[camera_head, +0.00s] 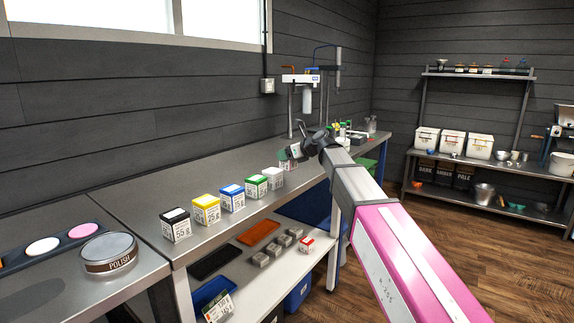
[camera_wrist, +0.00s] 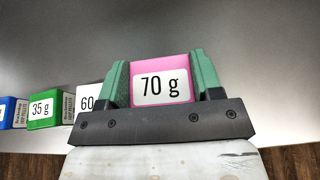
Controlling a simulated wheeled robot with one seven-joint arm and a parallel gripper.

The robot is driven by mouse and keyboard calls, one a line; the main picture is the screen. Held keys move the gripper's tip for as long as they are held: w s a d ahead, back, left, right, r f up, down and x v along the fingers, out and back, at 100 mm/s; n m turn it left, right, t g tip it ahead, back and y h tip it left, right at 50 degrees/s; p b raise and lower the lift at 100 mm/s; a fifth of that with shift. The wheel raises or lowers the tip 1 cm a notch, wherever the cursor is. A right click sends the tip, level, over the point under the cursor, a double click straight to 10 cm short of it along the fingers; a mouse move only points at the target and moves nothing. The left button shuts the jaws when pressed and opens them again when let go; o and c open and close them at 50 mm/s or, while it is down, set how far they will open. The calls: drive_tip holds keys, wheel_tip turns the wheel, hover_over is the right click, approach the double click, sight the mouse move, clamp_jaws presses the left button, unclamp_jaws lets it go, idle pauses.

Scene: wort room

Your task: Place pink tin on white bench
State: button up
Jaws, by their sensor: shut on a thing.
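The pink tin (camera_wrist: 162,80), with a white "70 g" label, is between the green fingers of my gripper (camera_wrist: 161,84) in the wrist view. My gripper is shut on it. In the head view my gripper (camera_head: 289,154) is low over the far part of the long pale-grey bench (camera_head: 215,180), past the white box at the end of a row. The tin is small and mostly hidden there. I cannot tell if its base touches the bench.
A row of labelled boxes, black (camera_head: 175,225), yellow (camera_head: 206,209), blue (camera_head: 231,198), green (camera_head: 256,187) and white (camera_head: 274,178), leads up to my gripper. Bottles and a stand (camera_head: 304,80) are behind. A polish tin (camera_head: 109,253) is near left. The bench's back strip is clear.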

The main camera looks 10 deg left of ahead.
sight(287, 163)
drive_tip(key=shift+f, duration=2.05)
drive_tip(key=shift+f, duration=0.1)
drive_tip(key=o, duration=1)
